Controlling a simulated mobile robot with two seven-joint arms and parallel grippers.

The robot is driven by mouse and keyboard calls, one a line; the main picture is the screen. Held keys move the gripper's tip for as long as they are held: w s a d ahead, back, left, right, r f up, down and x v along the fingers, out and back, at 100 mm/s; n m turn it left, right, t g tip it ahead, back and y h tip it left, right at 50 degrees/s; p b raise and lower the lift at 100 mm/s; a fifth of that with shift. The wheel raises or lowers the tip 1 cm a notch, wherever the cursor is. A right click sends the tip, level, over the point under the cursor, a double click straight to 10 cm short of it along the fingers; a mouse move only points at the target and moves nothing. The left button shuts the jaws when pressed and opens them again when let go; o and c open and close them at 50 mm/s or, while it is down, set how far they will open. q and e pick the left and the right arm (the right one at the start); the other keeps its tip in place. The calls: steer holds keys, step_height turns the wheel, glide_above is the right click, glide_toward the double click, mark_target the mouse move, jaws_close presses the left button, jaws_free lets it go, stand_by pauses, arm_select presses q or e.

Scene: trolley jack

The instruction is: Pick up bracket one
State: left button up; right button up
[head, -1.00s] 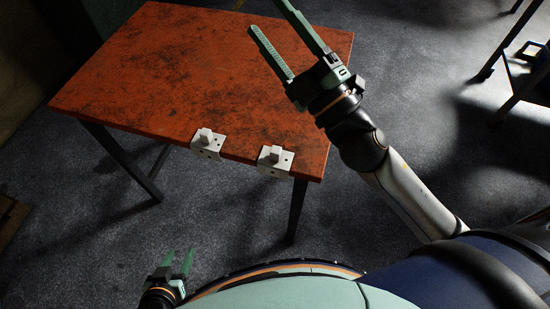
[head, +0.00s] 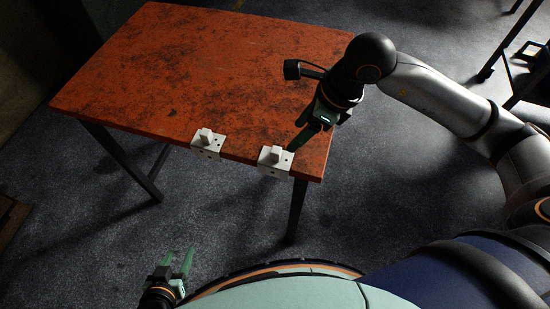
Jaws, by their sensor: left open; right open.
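Two small white brackets, each with a raised block on top, sit on the front edge of the orange table (head: 190,60). One is the left bracket (head: 207,145), the other the right bracket (head: 275,160). No marking shows which is bracket one. My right gripper (head: 296,146) is open, above the table's right part, its fingers pointing down and left beside the right bracket. Its fingers overlap in this view, and contact with the bracket cannot be judged. My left gripper (head: 181,259) is open and empty, low in front of the table, well away from both brackets.
The rest of the scuffed tabletop is bare. A dark metal frame (head: 515,60) stands at the far right.

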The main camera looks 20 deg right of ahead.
mark_target(276, 150)
steer(key=x, duration=0.6)
steer(key=shift+a+f, duration=0.1)
steer(key=shift+f, duration=0.15)
steer(key=shift+w+p+x, duration=0.2)
steer(key=shift+p+x, duration=0.1)
steer(key=shift+x, duration=1.05)
steer(key=shift+w+p+x, duration=0.25)
steer(key=shift+p+x, duration=0.05)
steer(key=shift+x, duration=1.05)
steer(key=shift+r, duration=0.1)
jaws_close()
